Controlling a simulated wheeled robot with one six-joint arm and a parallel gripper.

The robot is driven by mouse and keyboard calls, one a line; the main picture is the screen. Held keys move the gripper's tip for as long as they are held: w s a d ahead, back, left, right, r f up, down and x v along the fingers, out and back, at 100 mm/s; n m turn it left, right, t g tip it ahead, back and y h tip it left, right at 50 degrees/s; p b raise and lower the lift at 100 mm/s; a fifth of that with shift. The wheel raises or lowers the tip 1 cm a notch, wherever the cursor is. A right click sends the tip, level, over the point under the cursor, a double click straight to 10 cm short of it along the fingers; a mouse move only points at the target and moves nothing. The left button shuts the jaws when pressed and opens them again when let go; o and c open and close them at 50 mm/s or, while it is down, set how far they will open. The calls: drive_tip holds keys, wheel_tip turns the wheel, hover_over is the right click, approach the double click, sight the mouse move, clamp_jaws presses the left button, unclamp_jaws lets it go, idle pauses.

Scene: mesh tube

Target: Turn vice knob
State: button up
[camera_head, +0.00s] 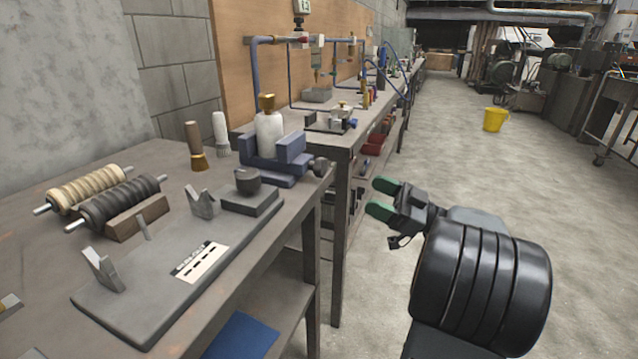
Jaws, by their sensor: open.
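The blue vice (274,160) sits at the far right corner of the near workbench. Its dark round knob (321,167) sticks out on the right side, by the bench edge. A white bottle-like piece with a brass top (268,129) stands upright at the vice, between or behind its jaws; I cannot tell whether it is clamped. My gripper (382,198) has green fingertips and is open and empty. It is over the aisle, to the right of the knob and apart from it, with its fingers pointing left toward the bench.
The near workbench (190,262) holds two ribbed rollers (118,203), two brushes (195,147), a grey plate with V-shaped supports (130,300) and a dark block with a round cup (250,200). A second long bench (345,142) runs behind. A yellow bucket (493,120) stands on the open floor.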

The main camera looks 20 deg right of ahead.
sight(325, 167)
drive_tip(key=x, duration=1.3)
drive_tip(key=shift+w+d+r+b, duration=0.2)
drive_tip(key=shift+r+b, duration=0.1)
drive_tip(key=shift+b, duration=0.1)
drive_tip(key=shift+c, duration=0.5)
drive_tip(key=c, duration=0.8)
drive_tip(key=shift+f+t+b, duration=0.1)
drive_tip(key=shift+t+b, duration=0.2)
drive_tip(key=shift+t, duration=0.1)
drive_tip(key=m+b, duration=0.1)
drive_tip(key=m, duration=0.1)
drive_tip(key=m+t+h+b, duration=0.1)
drive_tip(key=m, duration=0.1)
drive_tip(key=shift+f+m+t, duration=0.1)
drive_tip(key=shift+m+t, duration=0.2)
drive_tip(key=shift+m, duration=0.1)
drive_tip(key=m+t+h+b, duration=0.1)
drive_tip(key=m+h, duration=0.1)
drive_tip(key=m, duration=0.2)
drive_tip(key=m+h+b, duration=0.1)
drive_tip(key=m+h, duration=0.1)
drive_tip(key=m, duration=0.2)
drive_tip(key=shift+w+d+t, duration=0.1)
drive_tip(key=shift+d+t, duration=0.05)
drive_tip(key=shift+t, duration=0.25)
drive_tip(key=shift+m+h, duration=0.3)
drive_tip(key=shift+h, duration=0.1)
